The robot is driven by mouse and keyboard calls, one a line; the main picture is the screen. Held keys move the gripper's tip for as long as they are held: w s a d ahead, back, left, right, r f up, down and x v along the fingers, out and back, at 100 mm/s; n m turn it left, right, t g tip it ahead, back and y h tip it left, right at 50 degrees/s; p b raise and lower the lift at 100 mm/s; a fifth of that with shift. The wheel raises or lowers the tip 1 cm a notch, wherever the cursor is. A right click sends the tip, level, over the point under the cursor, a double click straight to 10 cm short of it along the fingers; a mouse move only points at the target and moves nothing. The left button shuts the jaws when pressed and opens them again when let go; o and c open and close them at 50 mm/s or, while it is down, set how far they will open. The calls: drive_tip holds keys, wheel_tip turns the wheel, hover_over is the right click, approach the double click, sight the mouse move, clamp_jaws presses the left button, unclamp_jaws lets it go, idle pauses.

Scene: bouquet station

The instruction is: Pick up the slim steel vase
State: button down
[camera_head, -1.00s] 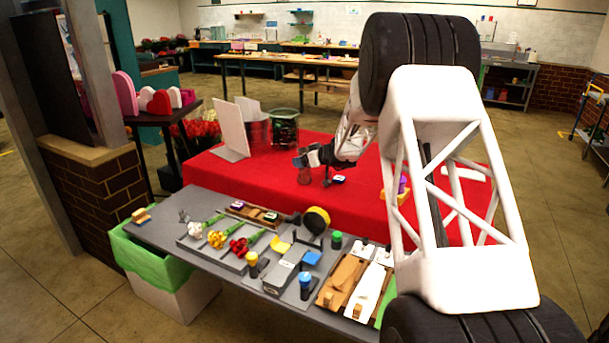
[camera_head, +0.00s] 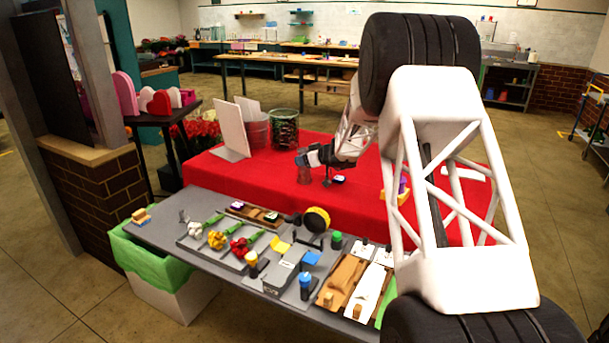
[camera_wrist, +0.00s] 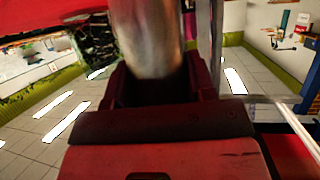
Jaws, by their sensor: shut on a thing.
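The slim steel vase (camera_wrist: 148,38) is a smooth, shiny metal cylinder at the top middle of the wrist view. My gripper (camera_wrist: 160,82) is shut on it, with one dark red finger on each side. The vase's far end runs out of that picture. In the head view my gripper (camera_head: 303,157) is small, over the red-covered table. A small reddish, shiny cylinder (camera_head: 304,175) shows just below it. I cannot tell if this is part of the held vase or whether the vase is clear of the cloth.
The red table (camera_head: 240,176) carries a wider metal bucket (camera_head: 257,134), a dark glass container (camera_head: 284,130) and white boards (camera_head: 230,130) behind my gripper. A grey bench (camera_head: 160,228) in front holds flowers and tools. The cloth left of my gripper is clear.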

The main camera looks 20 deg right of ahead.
sight(299, 150)
drive_tip(key=shift+r, duration=0.2)
drive_tip(key=shift+r, duration=1.4)
drive_tip(key=shift+s+r, duration=0.15)
drive_tip(key=shift+r, duration=0.15)
drive_tip(key=s+a+r, duration=0.1)
drive_tip(key=s+a, duration=0.1)
drive_tip(key=s, duration=1.3)
drive_tip(key=shift+s+a+r, duration=0.15)
drive_tip(key=shift+s+a, duration=0.05)
drive_tip(key=shift+a, duration=0.05)
